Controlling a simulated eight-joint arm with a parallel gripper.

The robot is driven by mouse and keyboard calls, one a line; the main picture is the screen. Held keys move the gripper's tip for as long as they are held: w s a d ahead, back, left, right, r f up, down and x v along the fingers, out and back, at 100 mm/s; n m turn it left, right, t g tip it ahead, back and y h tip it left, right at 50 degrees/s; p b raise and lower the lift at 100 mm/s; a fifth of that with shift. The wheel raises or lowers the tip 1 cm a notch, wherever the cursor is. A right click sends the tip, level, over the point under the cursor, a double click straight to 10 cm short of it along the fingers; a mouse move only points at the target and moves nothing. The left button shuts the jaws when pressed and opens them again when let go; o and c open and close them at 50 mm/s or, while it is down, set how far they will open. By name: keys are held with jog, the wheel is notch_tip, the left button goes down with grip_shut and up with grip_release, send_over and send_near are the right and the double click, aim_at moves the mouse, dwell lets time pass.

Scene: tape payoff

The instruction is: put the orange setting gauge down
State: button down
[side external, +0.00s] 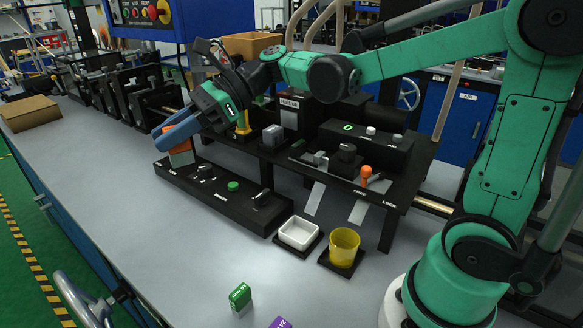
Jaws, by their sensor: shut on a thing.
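The orange setting gauge (181,158) is an orange block at the far left end of a long black control panel (222,199). My gripper (170,140) has blue fingers and is shut on the gauge from above. The fingers hide the upper part of the gauge. Its lower part looks close to the panel's end; I cannot tell whether it touches the panel.
A black raised fixture (345,184) with an orange-knobbed lever stands behind the panel. A white tray (298,232) and a yellow cup (344,245) stand in front. A green block (240,297) and a purple block (281,322) lie nearer.

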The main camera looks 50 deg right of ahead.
jog(key=w+d+r+m+t+h, duration=0.2)
jog(key=d+r+m+t+h, duration=0.2)
jog(key=d+m+t+h, duration=0.45)
jog(key=w+a+f+g+y, duration=0.1)
jog(key=w+a+f, duration=0.1)
jog(key=w, duration=0.5)
jog(key=w+a+f, duration=0.1)
jog(key=w+f, duration=0.2)
jog(key=w, duration=0.5)
jog(key=f, duration=1.9)
jog(key=shift+a+f, duration=0.2)
jog(key=shift+f, duration=0.15)
jog(key=shift+f, duration=0.15)
jog(key=c, duration=0.7)
grip_release()
jog(key=shift+o, duration=0.2)
